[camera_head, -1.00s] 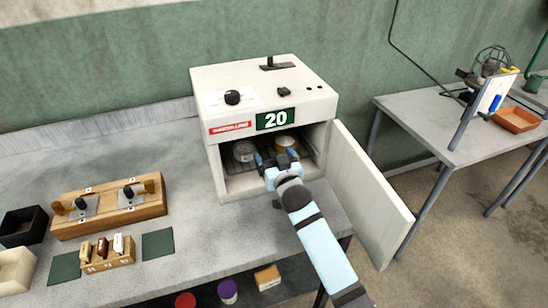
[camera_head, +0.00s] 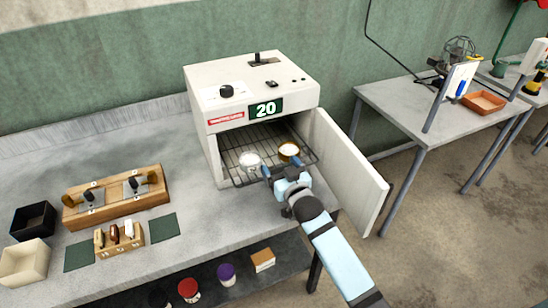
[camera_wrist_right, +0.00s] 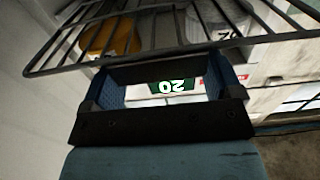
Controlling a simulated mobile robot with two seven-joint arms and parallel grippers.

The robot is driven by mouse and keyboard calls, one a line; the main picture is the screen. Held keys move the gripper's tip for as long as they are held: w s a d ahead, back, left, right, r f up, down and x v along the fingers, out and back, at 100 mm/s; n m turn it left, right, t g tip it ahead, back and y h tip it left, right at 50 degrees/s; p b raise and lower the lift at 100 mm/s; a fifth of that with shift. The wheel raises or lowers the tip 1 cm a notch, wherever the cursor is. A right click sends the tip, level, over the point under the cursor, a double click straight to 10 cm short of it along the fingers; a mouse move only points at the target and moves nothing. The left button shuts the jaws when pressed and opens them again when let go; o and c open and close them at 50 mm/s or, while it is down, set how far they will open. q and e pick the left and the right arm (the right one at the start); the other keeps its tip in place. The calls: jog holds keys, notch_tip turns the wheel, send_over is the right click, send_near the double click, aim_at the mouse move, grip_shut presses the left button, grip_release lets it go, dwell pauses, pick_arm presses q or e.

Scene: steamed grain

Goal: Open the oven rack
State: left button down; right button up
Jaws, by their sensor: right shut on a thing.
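The white oven (camera_head: 217,113) stands on the bench in the head view with its door (camera_head: 348,172) swung open to the right. Its wire rack (camera_head: 262,133) sticks out through the front opening. A silver-white container (camera_head: 250,160) and a yellow-orange one (camera_head: 289,149) sit on the rack. My right gripper (camera_head: 281,167) is at the rack's front edge, shut on it. In the right wrist view, the rack's front bar (camera_wrist_right: 150,53) crosses by the fingers (camera_wrist_right: 167,77). The rack's back end is hidden inside the oven. My left gripper is not in view.
A wooden fixture (camera_head: 115,205), a small block holder (camera_head: 120,240), a black bin (camera_head: 33,221) and a cream bin (camera_head: 25,262) stand on the bench at left. Several items are on the lower shelf. Another table (camera_head: 410,100) stands at right.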

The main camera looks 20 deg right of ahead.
jog(key=s+p, duration=0.1)
jog(key=s, duration=0.3)
jog(key=shift+s, duration=0.25)
jog(key=shift+s+p, duration=0.35)
jog(key=shift+s, duration=0.2)
jog(key=shift+s+f, duration=0.1)
jog(key=shift+s, duration=0.15)
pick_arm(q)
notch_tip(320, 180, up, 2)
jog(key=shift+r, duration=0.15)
